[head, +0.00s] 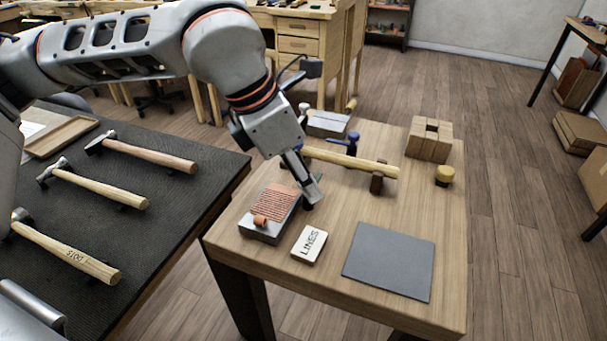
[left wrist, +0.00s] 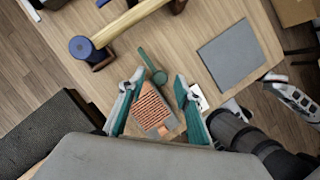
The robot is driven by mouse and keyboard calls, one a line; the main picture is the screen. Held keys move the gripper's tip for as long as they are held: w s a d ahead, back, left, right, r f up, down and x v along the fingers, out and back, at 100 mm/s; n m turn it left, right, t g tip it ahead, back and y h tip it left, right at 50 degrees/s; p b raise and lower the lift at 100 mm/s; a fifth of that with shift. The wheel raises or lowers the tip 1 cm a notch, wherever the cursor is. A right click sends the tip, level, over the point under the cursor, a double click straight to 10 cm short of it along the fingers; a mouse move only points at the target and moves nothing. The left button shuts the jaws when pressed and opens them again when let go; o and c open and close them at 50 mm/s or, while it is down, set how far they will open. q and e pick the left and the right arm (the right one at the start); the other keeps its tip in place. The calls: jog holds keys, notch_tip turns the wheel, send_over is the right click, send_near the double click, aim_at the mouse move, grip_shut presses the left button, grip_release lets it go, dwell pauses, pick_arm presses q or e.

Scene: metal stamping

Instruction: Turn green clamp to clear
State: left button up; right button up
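The green clamp (left wrist: 151,62) shows in the left wrist view as a dark green lever with a rounded end, just beyond the copper-coloured stamped piece (left wrist: 150,108). In the head view the clamp is mostly hidden behind my left gripper (head: 308,192). In the left wrist view the left gripper (left wrist: 159,77) is open, its fingers apart on either side of the lever's rounded end. I cannot tell whether a finger touches it. The stamped piece (head: 274,203) lies on a grey steel block (head: 262,231) beside the gripper.
A white block marked LINES (head: 309,244) and a grey mat (head: 390,261) lie nearby. A blue-headed hammer with a wooden handle (head: 350,162) lies behind the gripper. Wooden blocks (head: 429,140) stand farther back. Several hammers lie on the black mat (head: 180,205) at left.

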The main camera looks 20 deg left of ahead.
pick_arm(q)
jog(key=shift+a+r, duration=0.15)
jog(key=shift+r, duration=0.4)
jog(key=v, duration=1.1)
jog(key=shift+s+f, duration=0.1)
jog(key=shift+s, duration=0.05)
